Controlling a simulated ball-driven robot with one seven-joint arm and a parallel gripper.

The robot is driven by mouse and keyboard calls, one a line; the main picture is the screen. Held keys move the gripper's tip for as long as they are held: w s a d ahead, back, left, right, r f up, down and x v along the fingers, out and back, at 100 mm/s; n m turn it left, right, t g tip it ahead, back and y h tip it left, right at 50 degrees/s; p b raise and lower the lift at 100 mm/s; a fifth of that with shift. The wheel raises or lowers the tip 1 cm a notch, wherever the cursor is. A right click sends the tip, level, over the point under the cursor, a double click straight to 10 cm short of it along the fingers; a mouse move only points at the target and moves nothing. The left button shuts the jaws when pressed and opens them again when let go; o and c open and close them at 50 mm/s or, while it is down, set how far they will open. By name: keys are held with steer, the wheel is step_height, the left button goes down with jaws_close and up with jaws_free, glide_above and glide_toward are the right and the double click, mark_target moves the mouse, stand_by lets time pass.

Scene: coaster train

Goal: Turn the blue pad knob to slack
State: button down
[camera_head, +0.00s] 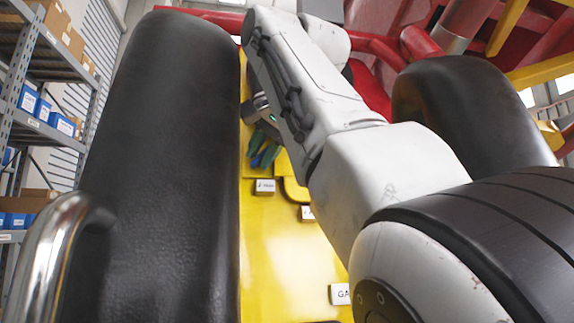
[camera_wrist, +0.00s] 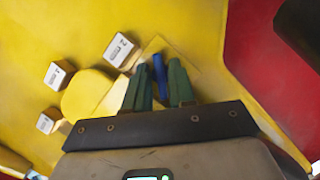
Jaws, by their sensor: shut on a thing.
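The blue pad knob (camera_wrist: 160,76) stands out from the yellow panel (camera_wrist: 180,25) in the wrist view. My gripper (camera_wrist: 159,66) has green fingers, one on each side of the knob, and is shut on it. The fingers hide much of the knob, and I cannot read its setting. In the head view my gripper (camera_head: 264,146) is small and partly behind my arm, with a bit of the blue knob (camera_head: 262,158) showing at its fingertips.
Several small white-faced labels (camera_wrist: 118,50) stand on the panel, with a rounded yellow piece (camera_wrist: 88,95) beside the fingers. A red surface (camera_wrist: 265,70) lies to the right. Black padded bolsters (camera_head: 165,150) flank the panel in the head view. Shelves (camera_head: 45,100) stand far left.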

steer(key=shift+f+n, duration=0.15)
steer(key=shift+n, duration=0.15)
stand_by(0.4)
steer(key=c, duration=1.2)
jaws_free()
steer(key=b+v, duration=0.2)
steer(key=v, duration=0.8)
steer(key=shift+s+r+b, duration=0.3)
